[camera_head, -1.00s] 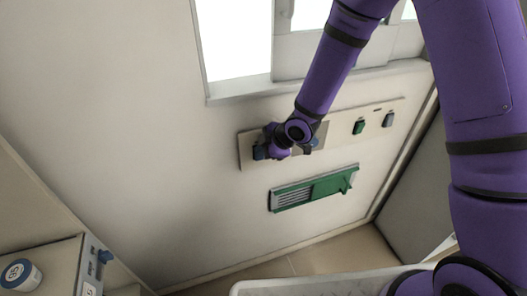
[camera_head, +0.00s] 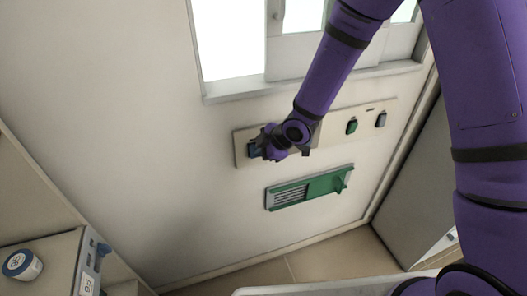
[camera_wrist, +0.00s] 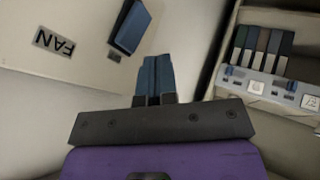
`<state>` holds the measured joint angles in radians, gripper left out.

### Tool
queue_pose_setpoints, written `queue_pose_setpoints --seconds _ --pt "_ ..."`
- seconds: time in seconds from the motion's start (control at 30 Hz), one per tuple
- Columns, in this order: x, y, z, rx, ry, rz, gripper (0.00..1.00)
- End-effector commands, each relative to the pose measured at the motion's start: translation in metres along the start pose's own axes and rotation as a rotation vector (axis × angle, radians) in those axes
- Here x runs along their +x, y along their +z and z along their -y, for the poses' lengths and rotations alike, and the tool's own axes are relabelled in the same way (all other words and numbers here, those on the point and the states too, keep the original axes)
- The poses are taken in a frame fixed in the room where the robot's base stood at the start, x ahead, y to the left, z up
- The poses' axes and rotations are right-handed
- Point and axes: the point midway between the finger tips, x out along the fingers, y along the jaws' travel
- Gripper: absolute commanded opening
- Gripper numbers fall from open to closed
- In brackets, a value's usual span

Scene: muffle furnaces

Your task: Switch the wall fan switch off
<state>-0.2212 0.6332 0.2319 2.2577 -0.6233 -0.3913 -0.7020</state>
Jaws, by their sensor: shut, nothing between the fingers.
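The wall fan switch (camera_wrist: 131,27) is a dark blue rocker on a pale wall plate (camera_wrist: 75,62), beside an upside-down label reading FAN (camera_wrist: 54,41) in the wrist view. In the head view the switch (camera_head: 252,150) shows at the left end of its plate (camera_head: 240,153), partly behind my gripper. My gripper (camera_wrist: 157,62) is shut and empty, its blue fingertips together. In the wrist view the fingertips appear just beside the switch's near end. Contact cannot be told. In the head view my gripper (camera_head: 263,147) is at the plate, and my wrist hides the plate's middle.
A green switch (camera_head: 351,127) and another blue switch (camera_head: 381,120) sit farther right on the wall. A green slatted vent (camera_head: 310,187) is below. A window (camera_head: 236,45) is above. The wrist view shows a shelf unit (camera_wrist: 222,75) at right.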

Motion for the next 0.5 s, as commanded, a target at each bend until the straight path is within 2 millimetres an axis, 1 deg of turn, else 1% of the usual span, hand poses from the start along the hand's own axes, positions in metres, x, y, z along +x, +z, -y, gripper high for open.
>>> queue_pose_setpoints --seconds 0.03,0.37,0.5 --pt "-0.001 -0.002 -0.001 0.000 0.001 -0.001 0.00" --pt "-0.034 -0.002 -0.009 0.001 0.001 0.000 0.00" --pt "-0.050 -0.003 -0.014 0.001 0.004 0.000 0.00"
